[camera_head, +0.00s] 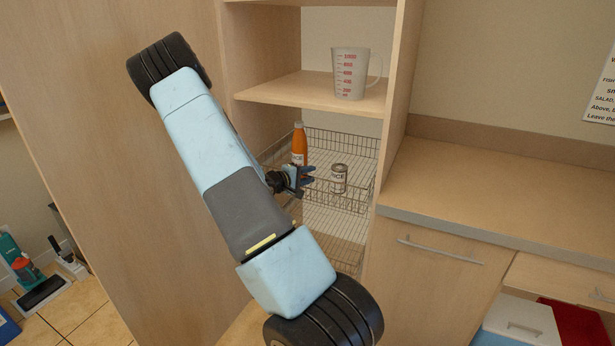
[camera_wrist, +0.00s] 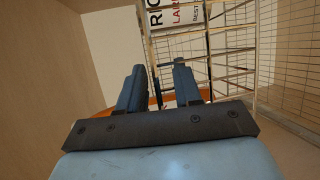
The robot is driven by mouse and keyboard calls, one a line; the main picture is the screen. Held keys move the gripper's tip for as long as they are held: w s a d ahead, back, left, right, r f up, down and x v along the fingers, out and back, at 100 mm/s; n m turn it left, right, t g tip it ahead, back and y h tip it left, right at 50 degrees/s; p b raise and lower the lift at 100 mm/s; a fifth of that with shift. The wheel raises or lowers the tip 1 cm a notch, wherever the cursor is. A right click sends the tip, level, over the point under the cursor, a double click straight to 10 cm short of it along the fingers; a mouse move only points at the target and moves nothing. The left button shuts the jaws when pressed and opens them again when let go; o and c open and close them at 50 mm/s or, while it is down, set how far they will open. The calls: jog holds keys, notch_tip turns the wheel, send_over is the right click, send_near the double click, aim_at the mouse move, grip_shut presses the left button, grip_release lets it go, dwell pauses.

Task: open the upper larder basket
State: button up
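The upper wire larder basket (camera_head: 352,148) sits inside the tall wooden cabinet, below the shelf. It holds an orange bottle (camera_head: 299,146) and a small labelled can (camera_head: 339,179). My gripper (camera_head: 308,175) is at the basket's front left area, partly hidden by my arm. In the wrist view my gripper (camera_wrist: 158,88) has its two blue fingers apart, with wire bars (camera_wrist: 203,75) of a basket just beyond them. A thin dark piece shows between the fingers; I cannot tell whether they touch it. A white lettered label (camera_wrist: 176,16) shows at the top.
A lower wire basket (camera_head: 335,248) is beneath the upper one. A measuring jug (camera_head: 349,73) stands on the shelf (camera_head: 300,91) above. The cabinet's left side panel (camera_head: 110,180) is close to my arm. A clear counter (camera_head: 490,185) lies to the right.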

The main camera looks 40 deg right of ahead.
jog(key=shift+d, duration=0.1)
jog(key=shift+c, duration=0.4)
grip_shut()
